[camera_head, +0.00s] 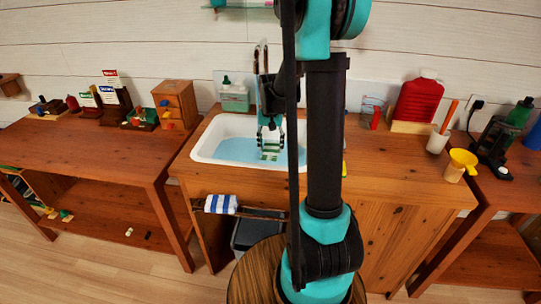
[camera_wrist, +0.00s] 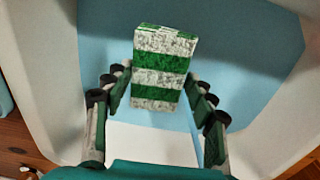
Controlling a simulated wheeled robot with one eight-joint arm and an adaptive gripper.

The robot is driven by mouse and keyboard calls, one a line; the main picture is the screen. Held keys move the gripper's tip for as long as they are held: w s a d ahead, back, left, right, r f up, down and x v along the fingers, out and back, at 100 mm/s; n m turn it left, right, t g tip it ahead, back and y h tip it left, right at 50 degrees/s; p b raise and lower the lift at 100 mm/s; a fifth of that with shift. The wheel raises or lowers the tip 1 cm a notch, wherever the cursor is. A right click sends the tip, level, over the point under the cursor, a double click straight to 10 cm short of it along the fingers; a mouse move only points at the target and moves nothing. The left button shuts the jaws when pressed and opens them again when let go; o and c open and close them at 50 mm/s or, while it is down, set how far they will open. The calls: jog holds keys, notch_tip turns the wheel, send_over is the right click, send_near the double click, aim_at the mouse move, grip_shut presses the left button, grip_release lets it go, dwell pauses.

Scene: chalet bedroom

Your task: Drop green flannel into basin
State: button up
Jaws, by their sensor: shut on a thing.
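The green flannel (camera_wrist: 164,68) is a folded block with green and white stripes. In the head view the flannel (camera_head: 270,152) is small and hangs at the lower end of my gripper (camera_head: 270,142). My gripper is shut on it, with one finger on each side in the wrist view (camera_wrist: 160,92). The white basin (camera_head: 207,140), set into the wooden counter, holds light blue water (camera_head: 235,151). The flannel is over the basin's inside; whether it touches the water is unclear.
A blue and white striped cloth (camera_head: 220,204) hangs on a rail below the basin. A red container (camera_head: 418,101), white cup (camera_head: 437,141) and yellow funnel (camera_head: 462,160) stand at right.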

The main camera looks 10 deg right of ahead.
aim_at(271, 148)
jog(key=shift+f, duration=2.4)
jog(key=shift+f, duration=0.6)
jog(key=o, duration=1)
notch_tip(271, 148, up, 13)
jog(key=shift+r, duration=0.15)
